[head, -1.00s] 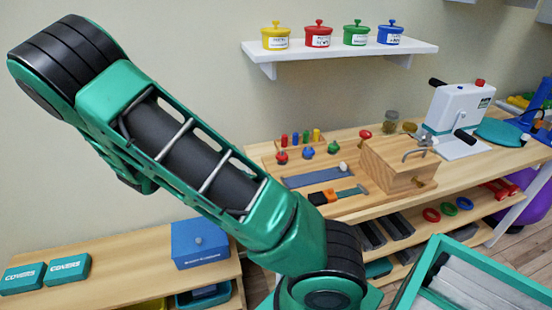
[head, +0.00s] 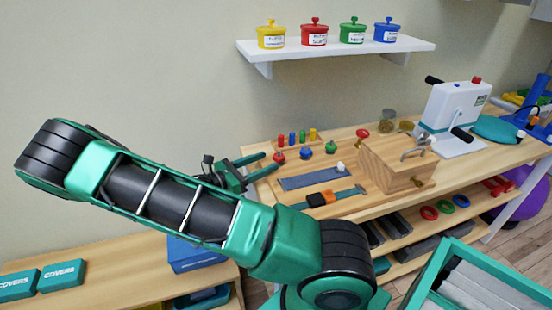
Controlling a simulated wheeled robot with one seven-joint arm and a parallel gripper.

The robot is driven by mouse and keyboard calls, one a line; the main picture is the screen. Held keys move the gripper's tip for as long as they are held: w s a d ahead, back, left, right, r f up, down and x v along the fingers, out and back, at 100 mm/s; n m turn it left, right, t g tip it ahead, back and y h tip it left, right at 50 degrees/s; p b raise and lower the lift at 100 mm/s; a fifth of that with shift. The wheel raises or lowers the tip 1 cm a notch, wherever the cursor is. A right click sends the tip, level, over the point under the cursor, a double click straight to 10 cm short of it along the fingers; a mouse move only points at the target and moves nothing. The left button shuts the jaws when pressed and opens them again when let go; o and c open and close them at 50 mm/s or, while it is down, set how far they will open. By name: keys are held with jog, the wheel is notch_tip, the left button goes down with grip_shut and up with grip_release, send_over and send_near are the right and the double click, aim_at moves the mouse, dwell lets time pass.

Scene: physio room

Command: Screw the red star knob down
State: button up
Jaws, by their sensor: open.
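A small red knob (head: 279,157), which looks like the star knob, stands on the wooden board (head: 372,208) at the left end of a row. A blue knob (head: 305,154) and a green knob (head: 331,147) stand to its right. My gripper (head: 269,163) is open at the board's left end, its two fingers pointing right toward the red knob. The fingertips appear close to the knob; I cannot tell whether they touch it. How far the knob is screwed down cannot be made out.
Several coloured pegs (head: 292,138) stand behind the knobs. A blue-grey strip (head: 311,177) and a strap with an orange buckle (head: 328,197) lie in front. A wooden box (head: 398,165) stands to the right. A shelf (head: 340,49) with lidded pots hangs above.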

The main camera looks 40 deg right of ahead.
aim_at(278, 156)
jog(key=shift+s+d, duration=0.2)
jog(key=shift+d, duration=0.8)
jog(key=shift+s+d, duration=0.15)
jog(key=shift+d, duration=0.9)
jog(key=shift+s+d, duration=0.2)
jog(key=shift+d, duration=0.8)
jog(key=c, duration=1.1)
